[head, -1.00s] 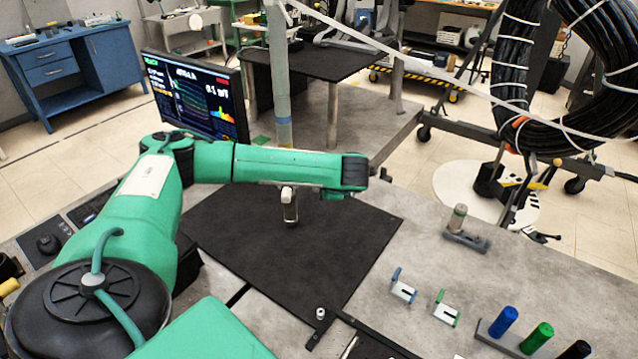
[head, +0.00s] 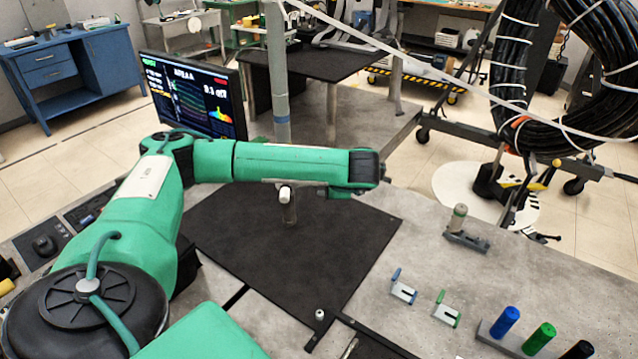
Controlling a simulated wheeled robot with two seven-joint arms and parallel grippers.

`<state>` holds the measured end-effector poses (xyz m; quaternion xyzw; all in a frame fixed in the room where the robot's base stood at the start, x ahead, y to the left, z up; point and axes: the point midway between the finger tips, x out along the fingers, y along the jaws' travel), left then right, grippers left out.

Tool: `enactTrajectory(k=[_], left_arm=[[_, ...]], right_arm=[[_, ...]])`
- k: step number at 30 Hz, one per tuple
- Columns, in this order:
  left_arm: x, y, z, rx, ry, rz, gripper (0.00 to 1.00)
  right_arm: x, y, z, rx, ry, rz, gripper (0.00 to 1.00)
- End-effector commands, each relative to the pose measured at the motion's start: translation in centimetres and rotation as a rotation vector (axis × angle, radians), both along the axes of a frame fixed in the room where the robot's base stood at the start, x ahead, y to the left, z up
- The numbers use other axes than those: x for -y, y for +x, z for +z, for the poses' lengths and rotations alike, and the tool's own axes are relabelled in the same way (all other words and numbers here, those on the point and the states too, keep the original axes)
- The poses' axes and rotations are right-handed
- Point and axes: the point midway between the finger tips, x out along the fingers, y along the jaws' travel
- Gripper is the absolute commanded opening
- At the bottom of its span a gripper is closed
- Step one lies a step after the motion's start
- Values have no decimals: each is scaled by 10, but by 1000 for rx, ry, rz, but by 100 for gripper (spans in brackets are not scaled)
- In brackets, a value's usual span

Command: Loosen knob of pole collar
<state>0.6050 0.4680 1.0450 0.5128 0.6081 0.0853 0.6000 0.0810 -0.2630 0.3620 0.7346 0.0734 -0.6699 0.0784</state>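A grey-green pole (head: 276,70) stands upright in the head view, with a blue-grey band low on its visible part. My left arm crosses in front and hides the stretch below. A grey post (head: 290,213) shows under the arm above the dark mat, in line with the pole. A small white rounded piece (head: 284,194) sits beside it, just under the arm. I cannot tell whether it is the collar's knob or part of my gripper. The collar is not clearly visible. My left gripper's fingers cannot be made out at the wrist. My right gripper is not seen.
A dark mat (head: 330,245) covers the middle of the grey table. A monitor (head: 195,95) stands behind my arm. Blue, green and black cylinders (head: 506,320) stand at the front right. A small fixture (head: 466,235) stands farther back. A black cable coil (head: 590,90) hangs at the right.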

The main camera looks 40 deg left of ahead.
Motion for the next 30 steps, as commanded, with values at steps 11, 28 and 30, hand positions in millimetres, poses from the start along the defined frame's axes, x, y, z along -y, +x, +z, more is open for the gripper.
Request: enactTrajectory(k=[11, 28, 30], left_arm=[[58, -18, 54, 3, 1, -4, 53], [70, -23, 61, 1, 0, -1, 53], [70, -23, 61, 1, 0, -1, 53]], right_arm=[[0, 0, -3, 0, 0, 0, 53], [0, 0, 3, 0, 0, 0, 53], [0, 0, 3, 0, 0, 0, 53]])
